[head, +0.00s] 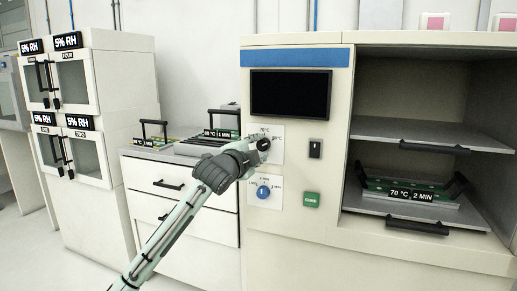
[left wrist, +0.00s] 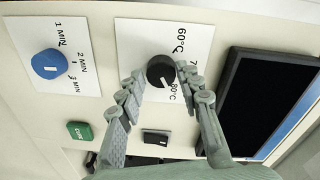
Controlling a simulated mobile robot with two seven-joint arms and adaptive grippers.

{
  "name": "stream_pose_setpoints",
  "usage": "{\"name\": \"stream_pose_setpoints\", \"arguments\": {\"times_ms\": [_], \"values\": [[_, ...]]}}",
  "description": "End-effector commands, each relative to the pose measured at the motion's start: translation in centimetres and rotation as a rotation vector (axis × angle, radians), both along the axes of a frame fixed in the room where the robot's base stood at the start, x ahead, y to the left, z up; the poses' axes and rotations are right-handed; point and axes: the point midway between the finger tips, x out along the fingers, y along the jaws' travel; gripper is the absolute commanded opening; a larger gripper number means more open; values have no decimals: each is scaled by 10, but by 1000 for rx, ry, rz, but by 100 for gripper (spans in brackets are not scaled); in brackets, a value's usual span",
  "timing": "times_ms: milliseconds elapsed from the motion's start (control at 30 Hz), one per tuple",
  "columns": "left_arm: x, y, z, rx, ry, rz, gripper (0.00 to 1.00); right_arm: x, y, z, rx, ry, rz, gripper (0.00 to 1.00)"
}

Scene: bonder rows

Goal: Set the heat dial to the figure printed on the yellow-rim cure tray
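The black heat dial (head: 263,144) is on a white plate on the machine's front. In the left wrist view the dial (left wrist: 160,72) has 60 °C and 80 °C printed beside it; the figure between is partly hidden. Its white mark points toward 80 °C. My left gripper (head: 252,148) is at the dial, its open fingers (left wrist: 160,70) on either side with small gaps. A tray (head: 410,194) labelled 70 °C, 2 MIN sits in the open chamber. Another labelled tray (head: 221,133) stands on the counter, its temperature unclear. I cannot make out a yellow rim. My right gripper is out of view.
A blue time dial (head: 263,192), green button (head: 311,199), black switch (head: 315,149) and dark screen (head: 290,93) surround the heat dial. A smaller tray (head: 153,141) is on the counter at left. Cabinets marked 5% RH (head: 100,120) stand further left.

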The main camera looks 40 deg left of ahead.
Motion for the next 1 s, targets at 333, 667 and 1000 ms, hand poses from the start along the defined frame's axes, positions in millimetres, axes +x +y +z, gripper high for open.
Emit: {"name": "stream_pose_setpoints", "arguments": {"times_ms": [333,667,1000], "values": [[0,0,1,-2,-2,1,52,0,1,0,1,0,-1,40],[-37,-8,1,1,0,0,52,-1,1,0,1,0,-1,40],[-102,-22,3,0,1,-1,52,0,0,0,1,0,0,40]]}}
